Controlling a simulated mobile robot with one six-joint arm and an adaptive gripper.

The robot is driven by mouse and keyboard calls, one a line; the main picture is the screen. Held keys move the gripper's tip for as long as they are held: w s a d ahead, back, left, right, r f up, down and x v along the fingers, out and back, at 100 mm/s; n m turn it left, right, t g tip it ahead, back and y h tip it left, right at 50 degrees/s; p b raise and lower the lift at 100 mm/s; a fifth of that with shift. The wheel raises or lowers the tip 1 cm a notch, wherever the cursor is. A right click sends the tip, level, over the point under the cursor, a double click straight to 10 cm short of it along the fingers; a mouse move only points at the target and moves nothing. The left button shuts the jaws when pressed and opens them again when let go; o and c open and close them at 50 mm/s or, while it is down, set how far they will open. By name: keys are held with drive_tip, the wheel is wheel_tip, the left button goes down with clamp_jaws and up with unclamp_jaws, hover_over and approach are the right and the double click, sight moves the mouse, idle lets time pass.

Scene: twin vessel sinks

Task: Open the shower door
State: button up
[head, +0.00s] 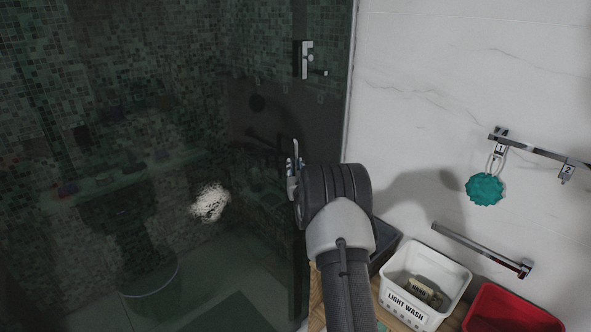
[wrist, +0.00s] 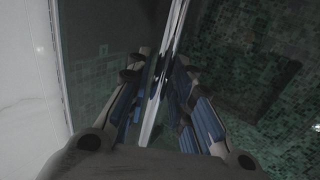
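The shower door (head: 90,250) is dark, see-through glass filling the left of the head view. The wrist view shows a bright upright metal-like strip (wrist: 174,40), probably the door's edge or handle. My gripper (head: 292,172) is at the right side of the glass in the head view, with its fingers mostly hidden behind my wrist. In the wrist view my gripper (wrist: 162,68) has one blue-padded finger on each side of the strip. I cannot tell whether the fingers touch it.
A chrome shower valve (head: 306,60) is behind the glass. The marble wall on the right carries a hook rail (head: 540,152) with a teal sponge (head: 485,189) and a towel bar (head: 470,245). A white "Light Wash" basket (head: 450,275) and a red basket (head: 510,310) stand below.

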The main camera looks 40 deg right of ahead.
drive_tip(key=shift+c, duration=0.2)
clamp_jaws()
idle(0.3)
